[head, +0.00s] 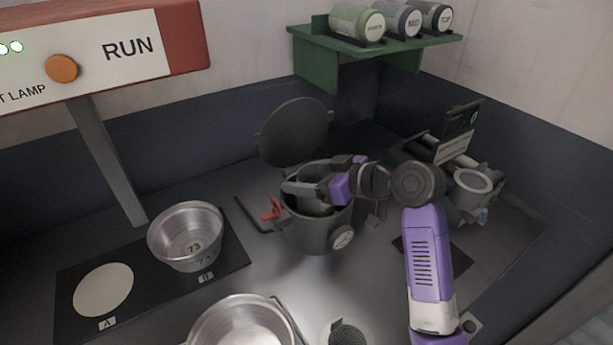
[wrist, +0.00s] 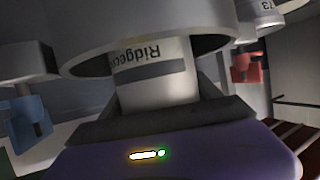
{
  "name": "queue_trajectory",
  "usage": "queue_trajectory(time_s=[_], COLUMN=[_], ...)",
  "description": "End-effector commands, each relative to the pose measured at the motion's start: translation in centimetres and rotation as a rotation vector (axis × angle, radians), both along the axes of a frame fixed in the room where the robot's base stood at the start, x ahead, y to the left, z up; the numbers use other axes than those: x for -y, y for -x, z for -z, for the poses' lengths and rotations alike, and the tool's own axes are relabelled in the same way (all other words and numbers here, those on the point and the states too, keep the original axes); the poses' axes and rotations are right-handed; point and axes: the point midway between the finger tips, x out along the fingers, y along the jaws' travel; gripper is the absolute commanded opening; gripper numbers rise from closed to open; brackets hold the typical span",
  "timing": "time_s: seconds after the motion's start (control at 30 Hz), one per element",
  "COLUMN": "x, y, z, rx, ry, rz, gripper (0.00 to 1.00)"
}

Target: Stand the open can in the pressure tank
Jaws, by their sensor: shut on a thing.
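The pressure tank (head: 312,236) is a dark grey pot with a round dial on its front and a red catch (head: 270,209) at its left. Its round lid (head: 295,132) stands open behind it. My gripper (head: 306,188) is over the tank's mouth, shut on the open can (head: 317,173). The can, pale with a dark band and printed letters, also shows between the fingers in the wrist view (wrist: 155,75). It appears to reach into the tank's mouth. Its lower end is hidden, so I cannot tell whether it touches the floor of the tank.
A metal pan marked 73 (head: 186,236) stands on the hob plate (head: 66,278) at left; ring A is bare. Another metal pan (head: 242,328) is at the front. A green shelf (head: 395,50) holds 3 cans. Grey equipment (head: 472,190) stands at right.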

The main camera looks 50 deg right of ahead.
Motion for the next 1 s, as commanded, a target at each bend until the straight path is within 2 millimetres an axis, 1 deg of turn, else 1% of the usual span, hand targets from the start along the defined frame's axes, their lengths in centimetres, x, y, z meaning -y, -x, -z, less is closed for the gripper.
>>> queue_trajectory(time_s=[0.27,0.37,0.4,0.47,0.5,0.73,0.9,0.93,1.0], x=[0.0,0.0,0.0,0.0,0.0,0.2,0.3,0.4,0.5], y=[0.0,0.0,0.0,0.0,0.0,0.0,0.2,0.7,2.0], z=[0.8,0.7,0.9,0.9,0.9,0.7,-0.9,-0.7,-1.2], rx=[0.002,0.002,0.000,-0.001,-0.001,-0.001,0.001,0.002,0.003], ry=[0.001,0.001,0.000,0.000,0.000,0.002,0.003,0.002,0.001], rz=[0.000,0.000,0.000,0.000,0.000,0.004,0.006,0.007,0.007], gripper=[0.06,0.06,0.74,0.86,0.94,0.94,0.94,0.94,0.94])
